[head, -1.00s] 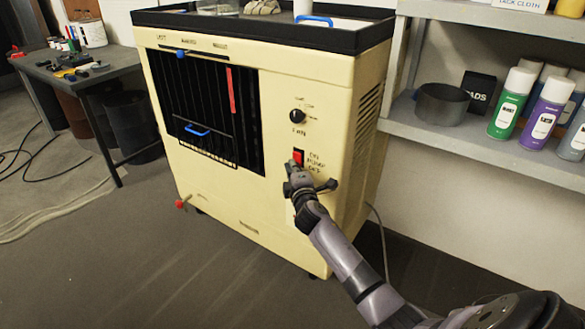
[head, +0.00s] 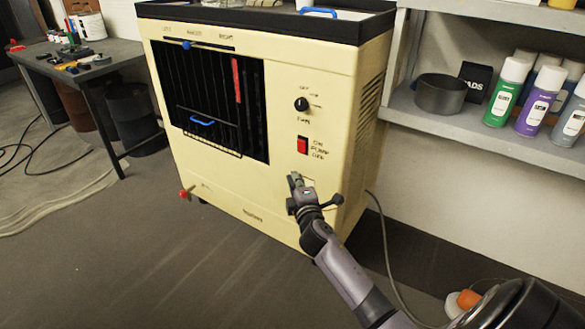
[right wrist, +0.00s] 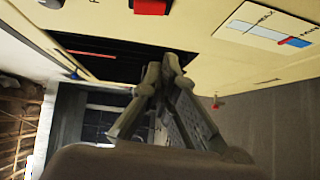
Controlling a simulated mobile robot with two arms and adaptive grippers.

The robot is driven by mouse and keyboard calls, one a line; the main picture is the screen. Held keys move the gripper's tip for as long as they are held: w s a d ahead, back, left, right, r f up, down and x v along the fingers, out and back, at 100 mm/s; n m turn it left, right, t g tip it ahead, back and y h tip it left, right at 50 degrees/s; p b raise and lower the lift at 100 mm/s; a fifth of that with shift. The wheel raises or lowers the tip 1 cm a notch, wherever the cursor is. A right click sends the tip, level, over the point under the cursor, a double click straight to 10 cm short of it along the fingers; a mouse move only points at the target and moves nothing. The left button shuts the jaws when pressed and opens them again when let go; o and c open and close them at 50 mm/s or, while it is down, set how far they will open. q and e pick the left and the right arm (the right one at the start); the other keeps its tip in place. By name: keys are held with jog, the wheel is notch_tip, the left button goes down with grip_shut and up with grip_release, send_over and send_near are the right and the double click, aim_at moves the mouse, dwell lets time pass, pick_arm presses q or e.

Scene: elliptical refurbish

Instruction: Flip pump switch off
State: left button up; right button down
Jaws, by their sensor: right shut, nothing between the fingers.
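The red pump switch (head: 302,146) is on the front panel of the cream cooler (head: 220,190), beside a printed label and below the black fan knob (head: 302,104). It also shows as a red rocker at the top of the right wrist view (right wrist: 151,6). Whether it is set on or off I cannot tell. My right gripper (head: 295,180) is shut and empty, just below the switch and apart from it. Its fingertips (right wrist: 172,65) meet in the right wrist view. My left gripper is not in view.
A shelf (head: 450,130) with spray cans and a dark round tin (head: 440,94) stands at the right. A workbench (head: 90,65) with tools is at the left. A grey cable (head: 385,240) runs down to the floor beside the cooler. The floor in front is mostly clear.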

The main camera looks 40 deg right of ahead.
jog(key=shift+v, duration=1.5)
jog(key=shift+f, duration=0.25)
